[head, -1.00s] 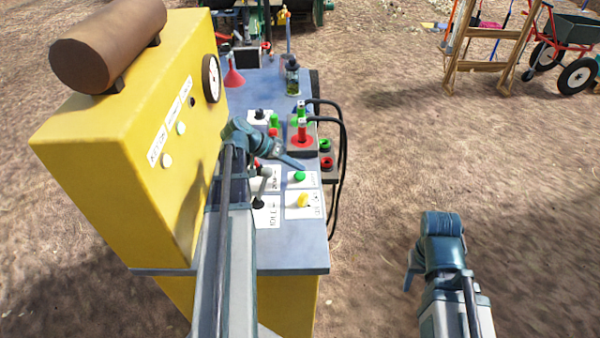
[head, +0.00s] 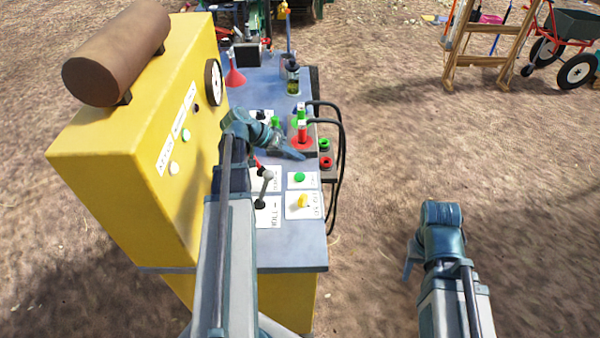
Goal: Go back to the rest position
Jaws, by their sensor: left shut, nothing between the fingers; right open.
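My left gripper (head: 292,150) is shut and empty. It is over the blue-grey panel top (head: 290,255) of the yellow machine (head: 120,180), close to the red plug (head: 303,133) in the picture; I cannot tell if it touches anything. My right gripper (head: 410,262) hangs over bare ground to the right of the machine, partly hidden behind its own wrist. The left arm reaches up across the panel and covers part of its left side.
The panel carries a green button (head: 299,177), a yellow switch (head: 304,201) and a lever (head: 265,185). Black cables (head: 342,165) loop off its right edge. A red funnel (head: 235,76) stands further back. A wooden frame (head: 478,60) and a wheelbarrow (head: 570,40) stand back right. Ground between is clear.

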